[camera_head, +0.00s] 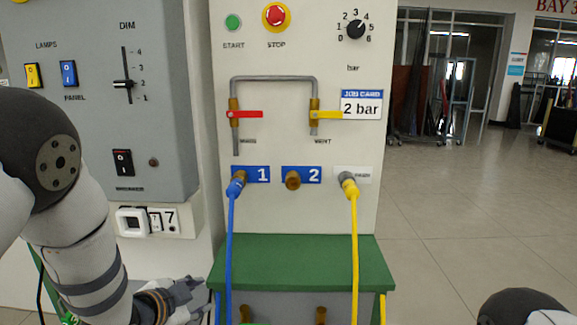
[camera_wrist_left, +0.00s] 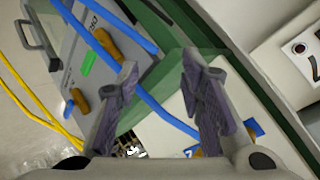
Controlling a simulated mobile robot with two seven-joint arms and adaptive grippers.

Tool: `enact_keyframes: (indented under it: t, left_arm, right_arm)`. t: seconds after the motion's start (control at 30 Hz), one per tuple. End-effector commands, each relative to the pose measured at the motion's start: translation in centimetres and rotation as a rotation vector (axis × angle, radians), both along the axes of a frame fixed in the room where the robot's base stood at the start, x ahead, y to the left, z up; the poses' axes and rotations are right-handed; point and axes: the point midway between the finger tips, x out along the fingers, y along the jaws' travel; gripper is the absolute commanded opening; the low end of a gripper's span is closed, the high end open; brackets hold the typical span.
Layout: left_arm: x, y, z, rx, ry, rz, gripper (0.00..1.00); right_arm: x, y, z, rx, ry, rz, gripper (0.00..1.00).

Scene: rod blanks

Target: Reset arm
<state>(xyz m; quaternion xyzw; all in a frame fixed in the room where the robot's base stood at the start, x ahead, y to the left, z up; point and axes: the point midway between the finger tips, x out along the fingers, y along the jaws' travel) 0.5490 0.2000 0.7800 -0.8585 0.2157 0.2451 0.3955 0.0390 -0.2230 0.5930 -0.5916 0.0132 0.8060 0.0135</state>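My left arm comes in from the left in the head view, and its gripper (camera_head: 188,298) is low, left of the green ledge. In the left wrist view the two fingers of that gripper (camera_wrist_left: 158,64) are spread apart with nothing clamped between them. A blue hose (camera_wrist_left: 145,90) crosses the gap between the fingers in that view; I cannot tell how close it is. In the head view the blue hose (camera_head: 230,245) hangs from port 1 (camera_head: 237,183). My right gripper is not in view; only a dark, rounded part of my right arm shows at the bottom right.
The panel has a red-handled valve (camera_head: 244,114), a yellow-handled valve (camera_head: 326,114), a bar knob (camera_head: 356,29) and a "2 bar" card (camera_head: 361,104). A yellow hose (camera_head: 355,245) hangs at right. The green ledge (camera_head: 300,256) juts out below. Open floor (camera_head: 465,230) lies right.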

Motion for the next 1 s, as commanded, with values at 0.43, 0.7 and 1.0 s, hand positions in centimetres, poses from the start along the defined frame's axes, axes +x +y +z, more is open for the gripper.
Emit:
enact_keyframes:
  t: [0.43, 0.7, 1.0]
  left_arm:
    - [-38.1, 2.3, -17.2, -0.235, 0.93, 0.781, 0.35]
    - [-48.5, 2.2, -16.0, -0.199, 1.134, 1.014, 0.35]
    - [-48.6, 2.2, -16.1, -0.198, 1.137, 1.015, 0.35]
  right_arm:
    - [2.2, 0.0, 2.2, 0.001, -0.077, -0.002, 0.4]
    - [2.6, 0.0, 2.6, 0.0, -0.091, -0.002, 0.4]
    - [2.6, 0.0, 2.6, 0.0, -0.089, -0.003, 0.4]
